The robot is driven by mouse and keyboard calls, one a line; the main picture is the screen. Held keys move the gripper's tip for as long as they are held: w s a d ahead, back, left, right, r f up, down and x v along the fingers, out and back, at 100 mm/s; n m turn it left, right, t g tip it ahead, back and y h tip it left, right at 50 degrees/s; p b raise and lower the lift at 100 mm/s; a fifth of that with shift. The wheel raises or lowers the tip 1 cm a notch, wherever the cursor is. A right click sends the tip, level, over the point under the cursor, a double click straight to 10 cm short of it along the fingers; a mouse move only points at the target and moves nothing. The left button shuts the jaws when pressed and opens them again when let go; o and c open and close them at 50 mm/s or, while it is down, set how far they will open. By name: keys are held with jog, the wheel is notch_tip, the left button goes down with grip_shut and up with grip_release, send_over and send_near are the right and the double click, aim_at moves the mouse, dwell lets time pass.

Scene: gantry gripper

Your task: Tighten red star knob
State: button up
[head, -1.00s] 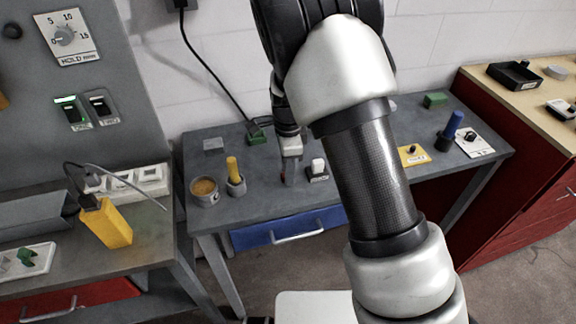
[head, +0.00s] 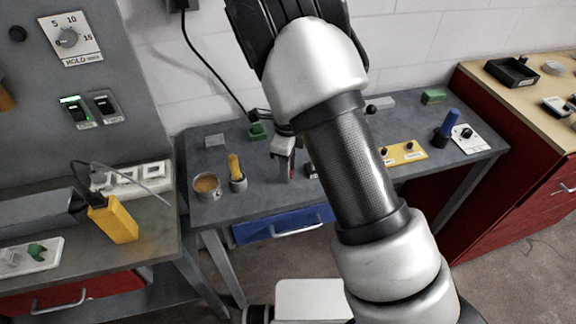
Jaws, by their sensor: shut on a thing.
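My gripper (head: 287,170) points down over the grey middle table and sits low, close to its top. It is shut, with a small patch of red at its fingertips. This red patch is most likely the red star knob (head: 291,174), but it is mostly hidden by the fingers and too small to show its shape. I cannot tell how far the knob is turned.
The grey table (head: 260,203) carries an open tin (head: 207,186), a yellow-handled tool in a cup (head: 237,174), a green block (head: 257,131) and a yellow plate (head: 405,153) with black knobs. A blue drawer (head: 270,229) is below. My arm hides the table's middle.

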jog(key=shift+w+r, duration=0.1)
jog(key=o, duration=1)
jog(key=shift+o, duration=0.2)
notch_tip(320, 180, up, 17)
jog(key=shift+r, duration=0.2)
